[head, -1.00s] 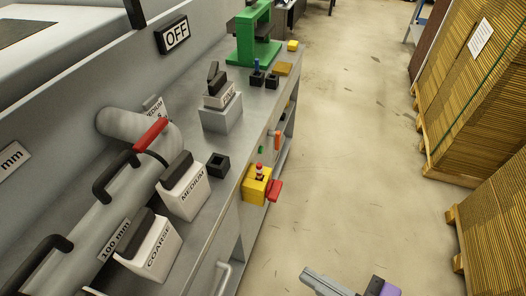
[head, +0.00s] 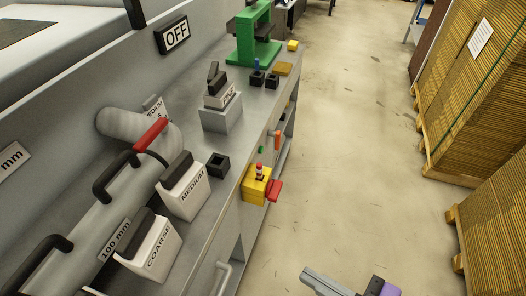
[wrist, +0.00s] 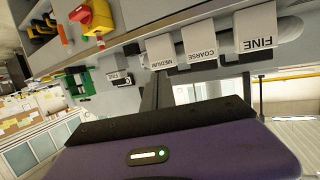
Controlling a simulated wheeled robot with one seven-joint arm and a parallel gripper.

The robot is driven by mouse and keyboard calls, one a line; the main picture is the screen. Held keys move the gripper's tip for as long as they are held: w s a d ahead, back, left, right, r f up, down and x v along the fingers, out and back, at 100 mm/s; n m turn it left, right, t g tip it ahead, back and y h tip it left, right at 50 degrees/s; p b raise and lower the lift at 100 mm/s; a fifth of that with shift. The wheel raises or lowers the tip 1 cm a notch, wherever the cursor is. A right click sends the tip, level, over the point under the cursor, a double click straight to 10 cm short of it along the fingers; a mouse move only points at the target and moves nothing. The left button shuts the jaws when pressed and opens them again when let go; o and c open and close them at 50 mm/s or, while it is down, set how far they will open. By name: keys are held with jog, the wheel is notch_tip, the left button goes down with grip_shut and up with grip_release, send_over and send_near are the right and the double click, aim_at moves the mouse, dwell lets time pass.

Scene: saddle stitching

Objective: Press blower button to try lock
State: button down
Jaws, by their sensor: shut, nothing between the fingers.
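No button in view carries a readable blower label. A small green button (head: 261,149) sits on the bench's front face, beside an orange part (head: 277,140). Nearer to me, a yellow box (head: 254,187) with a red knob on top and a red handle at its right is fixed to the bench edge. The yellow box shows upside down at the upper left of the wrist view (wrist: 97,18). An OFF sign (head: 173,37) is on the machine's side. My gripper (head: 308,274) is shut and empty over the floor, right of the bench and apart from it.
The grey bench top (head: 228,150) holds blocks labelled MEDIUM (head: 184,187) and COARSE (head: 150,244), a black square holder (head: 218,165) and a green press (head: 252,35). Stacked cardboard on pallets (head: 475,80) stands at the right. The floor (head: 345,150) between is clear.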

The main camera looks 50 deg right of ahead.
jog(key=shift+f, duration=0.1)
jog(key=w+d+f+m+h+b, duration=0.35)
jog(key=w+d+f+m, duration=0.35)
jog(key=d, duration=0.5)
jog(key=w+d+f+m+h+b, duration=0.2)
jog(key=w+d+f+h+b, duration=0.15)
jog(key=w+d, duration=0.75)
jog(key=w+d+f+m+h+b, duration=0.2)
jog(key=w+d+f+m+b, duration=0.4)
jog(key=d, duration=0.8)
jog(key=w+d+f+m+y+p, duration=0.1)
jog(key=w+f+y, duration=0.1)
jog(key=f, duration=0.4)
jog(key=shift+w+g+y, duration=0.4)
jog(key=shift+w, duration=0.15)
